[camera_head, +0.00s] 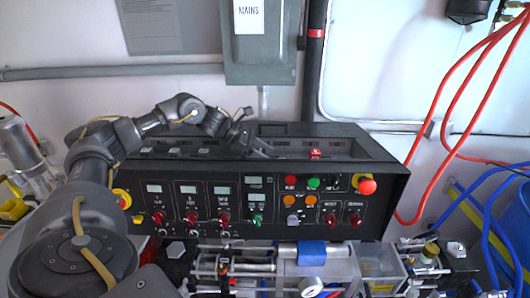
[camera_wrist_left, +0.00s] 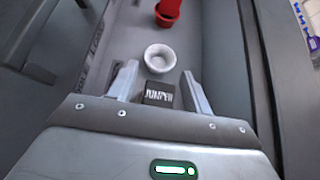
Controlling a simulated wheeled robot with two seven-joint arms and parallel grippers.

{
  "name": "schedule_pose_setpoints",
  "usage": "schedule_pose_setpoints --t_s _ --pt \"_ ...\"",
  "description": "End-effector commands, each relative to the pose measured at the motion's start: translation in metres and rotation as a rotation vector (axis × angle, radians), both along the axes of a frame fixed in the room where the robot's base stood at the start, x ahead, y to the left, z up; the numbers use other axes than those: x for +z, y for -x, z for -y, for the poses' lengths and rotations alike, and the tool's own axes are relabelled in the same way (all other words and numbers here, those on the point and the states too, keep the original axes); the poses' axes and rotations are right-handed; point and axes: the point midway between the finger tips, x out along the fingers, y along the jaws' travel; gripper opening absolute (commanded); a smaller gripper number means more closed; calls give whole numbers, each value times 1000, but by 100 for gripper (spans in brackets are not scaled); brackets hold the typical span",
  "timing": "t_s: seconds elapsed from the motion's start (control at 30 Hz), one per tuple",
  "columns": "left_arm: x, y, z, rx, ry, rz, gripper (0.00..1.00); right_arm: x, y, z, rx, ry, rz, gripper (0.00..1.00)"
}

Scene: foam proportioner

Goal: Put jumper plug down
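My left gripper (camera_head: 251,142) is over the open top trough of the black control panel. In the left wrist view its two fingers (camera_wrist_left: 160,88) are spread apart. A small black piece lettered "JUMPER" (camera_wrist_left: 158,93) shows between them, with narrow gaps on both sides. I cannot tell whether this piece is the plug itself or a label. A white round cup-like part (camera_wrist_left: 158,58) sits just beyond the fingertips on the grey trough floor. A red plug-like part (camera_wrist_left: 168,12) stands farther along; it also shows in the head view (camera_head: 315,153). My right gripper is not in view.
The trough's walls (camera_wrist_left: 222,55) rise close on both sides of the fingers. The black panel (camera_head: 285,205) has switches and a red stop button (camera_head: 367,186) on its front. A grey MAINS box (camera_head: 262,55) hangs behind; red hoses (camera_head: 445,110) are at right.

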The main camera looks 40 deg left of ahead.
Motion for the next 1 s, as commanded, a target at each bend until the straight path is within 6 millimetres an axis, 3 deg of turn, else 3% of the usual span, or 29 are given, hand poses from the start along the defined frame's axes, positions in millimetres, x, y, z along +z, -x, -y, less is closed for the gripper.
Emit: schedule_pose_setpoints --t_s 0.37,0.67,1.0 --pt "3 3 -4 1 -1 2 50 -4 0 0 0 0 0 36" --pt "32 32 -40 4 0 4 50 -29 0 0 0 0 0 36" --pt "65 60 -72 2 0 2 50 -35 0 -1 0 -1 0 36"
